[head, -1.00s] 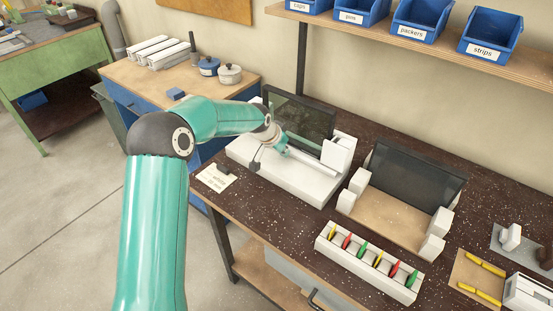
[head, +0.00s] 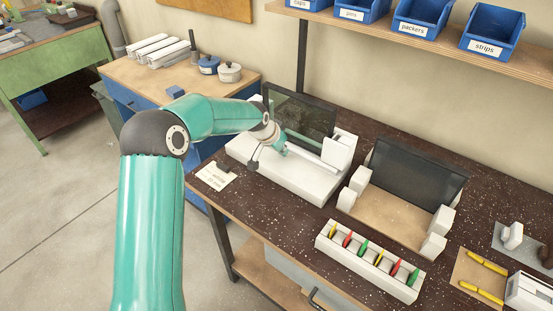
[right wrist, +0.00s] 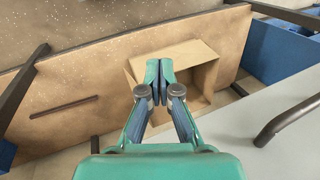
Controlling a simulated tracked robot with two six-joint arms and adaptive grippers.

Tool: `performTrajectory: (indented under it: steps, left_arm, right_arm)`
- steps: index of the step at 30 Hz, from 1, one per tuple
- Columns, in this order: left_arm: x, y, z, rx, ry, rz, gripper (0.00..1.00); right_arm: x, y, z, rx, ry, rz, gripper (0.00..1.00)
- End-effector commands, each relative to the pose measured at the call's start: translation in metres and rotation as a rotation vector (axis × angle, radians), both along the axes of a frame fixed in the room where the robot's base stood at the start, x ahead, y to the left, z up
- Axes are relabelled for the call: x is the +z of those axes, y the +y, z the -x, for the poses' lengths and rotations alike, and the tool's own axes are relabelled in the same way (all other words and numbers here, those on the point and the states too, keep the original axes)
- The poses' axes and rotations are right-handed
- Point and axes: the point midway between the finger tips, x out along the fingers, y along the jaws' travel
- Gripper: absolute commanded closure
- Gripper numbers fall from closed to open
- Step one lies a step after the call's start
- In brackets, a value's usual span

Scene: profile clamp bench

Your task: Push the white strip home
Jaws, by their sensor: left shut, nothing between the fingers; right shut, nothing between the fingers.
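The white strip (head: 310,158) lies along the white clamp fixture (head: 300,183) on the bench, in front of a dark upright glass panel. Its left end is hidden by my left gripper, so I cannot tell how it is seated. My left gripper (head: 281,151) is shut and empty at the strip's left end; I cannot tell whether it touches. A small dark-knobbed lever (head: 253,164) stands at the fixture's front left.
A wooden tray with white corner blocks and a dark panel (head: 418,175) stands right of the fixture. A white rack (head: 368,262) of coloured pieces sits at the front. A paper note (head: 215,177) lies left. Blue bins (head: 490,33) line the shelf above.

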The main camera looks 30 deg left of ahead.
Motion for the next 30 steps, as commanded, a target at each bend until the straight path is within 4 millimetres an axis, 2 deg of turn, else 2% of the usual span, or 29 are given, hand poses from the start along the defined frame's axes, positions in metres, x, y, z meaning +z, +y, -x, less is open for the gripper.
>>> performTrajectory:
  steps: [4, 11, 30]
  left_arm:
    - [-0.002, 0.001, 0.006, 0.000, 0.001, 0.000, 1.00]
    - [0.006, 0.001, 0.008, 0.000, 0.001, 0.000, 1.00]
    - [0.057, 0.000, 0.008, -0.001, 0.001, 0.001, 1.00]
  right_arm:
    - [-0.006, 0.000, 0.000, 0.000, 0.000, 0.000, 1.00]
    - [-0.002, 0.000, 0.000, 0.000, 0.000, 0.000, 1.00]
    - [0.028, 0.000, 0.000, 0.000, 0.000, 0.000, 1.00]
